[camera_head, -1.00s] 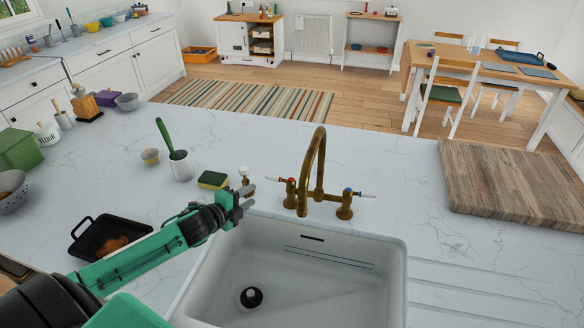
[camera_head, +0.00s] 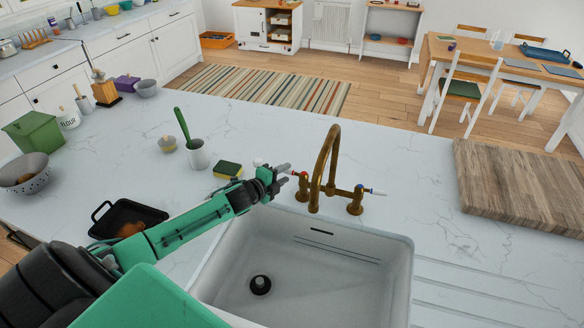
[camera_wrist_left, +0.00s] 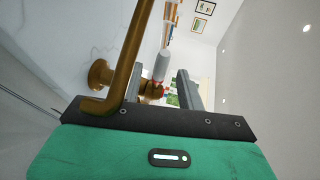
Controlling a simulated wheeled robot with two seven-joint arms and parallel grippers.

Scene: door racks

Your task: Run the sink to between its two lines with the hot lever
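The white sink (camera_head: 230,290) shows two thin lines (camera_head: 335,250) on its back wall below a dark slot. No water shows in it, and none runs from the brass tap (camera_head: 328,160). The hot lever's brass valve (camera_head: 301,186) has a red mark and stands left of the spout; its lever is mostly hidden by my gripper. My left gripper (camera_head: 284,176) is open at this lever. In the left wrist view the pale lever (camera_wrist_left: 161,66) shows between the fingers, with a gap to the right finger. The cold lever (camera_head: 375,191) points right. My right gripper is out of view.
A yellow-green sponge (camera_head: 228,170), a white pot with a green-handled brush (camera_head: 198,155) and a black pan (camera_head: 128,220) lie left of the sink. A dark round drain or plug (camera_head: 260,285) is in the sink floor. A wooden board (camera_head: 520,185) lies right.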

